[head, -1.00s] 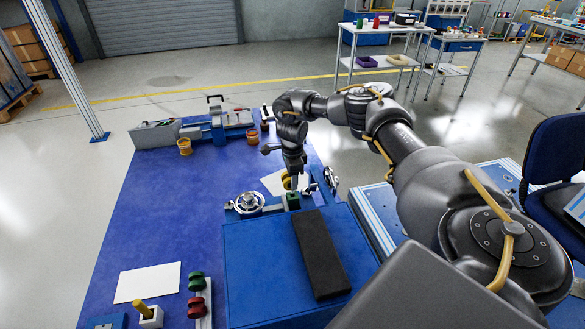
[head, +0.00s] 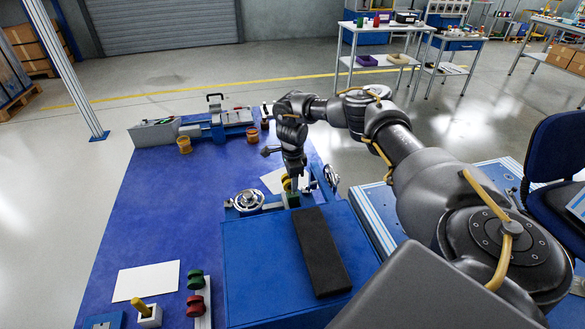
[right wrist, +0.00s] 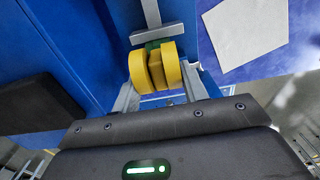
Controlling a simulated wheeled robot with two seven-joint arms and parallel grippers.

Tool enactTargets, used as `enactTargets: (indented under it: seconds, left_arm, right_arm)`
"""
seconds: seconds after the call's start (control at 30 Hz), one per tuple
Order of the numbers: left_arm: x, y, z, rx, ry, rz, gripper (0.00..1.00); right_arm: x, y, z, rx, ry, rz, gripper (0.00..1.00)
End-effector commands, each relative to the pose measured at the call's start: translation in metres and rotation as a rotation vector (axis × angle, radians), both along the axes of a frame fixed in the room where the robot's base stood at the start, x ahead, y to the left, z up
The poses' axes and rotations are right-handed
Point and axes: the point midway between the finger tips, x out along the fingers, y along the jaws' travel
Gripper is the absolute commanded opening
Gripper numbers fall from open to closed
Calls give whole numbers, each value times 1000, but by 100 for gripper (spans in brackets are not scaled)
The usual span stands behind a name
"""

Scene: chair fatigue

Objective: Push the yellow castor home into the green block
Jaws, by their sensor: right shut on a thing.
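The yellow castor (right wrist: 155,68), with two wheels and a darker middle part, is between the fingers of my right gripper (right wrist: 162,78), which is shut on it. The green block (right wrist: 153,44) shows just beyond the castor in the right wrist view, partly hidden by it. In the head view the green block (head: 291,200) sits at the far edge of the blue box, directly under my right gripper (head: 291,185). The castor (head: 286,184) is mostly hidden there. I cannot tell how far it is seated in the block. My left gripper is not in view.
A silver handwheel (head: 248,201) stands left of the green block, and another (head: 331,177) stands to its right. A black pad (head: 320,250) lies on the blue box (head: 250,265). The blue table (head: 165,220) has clear room on the left.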

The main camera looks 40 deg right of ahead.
Motion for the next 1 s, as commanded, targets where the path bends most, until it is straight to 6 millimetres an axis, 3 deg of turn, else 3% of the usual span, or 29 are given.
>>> enactTargets:
  seconds: [0.57, 0.6, 0.77, 1.0]
  left_arm:
    - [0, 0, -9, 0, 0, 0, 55]
    - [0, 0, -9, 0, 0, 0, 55]
    - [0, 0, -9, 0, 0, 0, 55]
    - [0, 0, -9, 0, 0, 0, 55]
  right_arm:
    - [0, 0, -15, 0, 0, 1, 23]
    - [0, 0, -15, 0, 0, 1, 46]
    - [0, 0, -14, 0, 0, 1, 67]
    - [0, 0, -14, 0, 0, 0, 69]
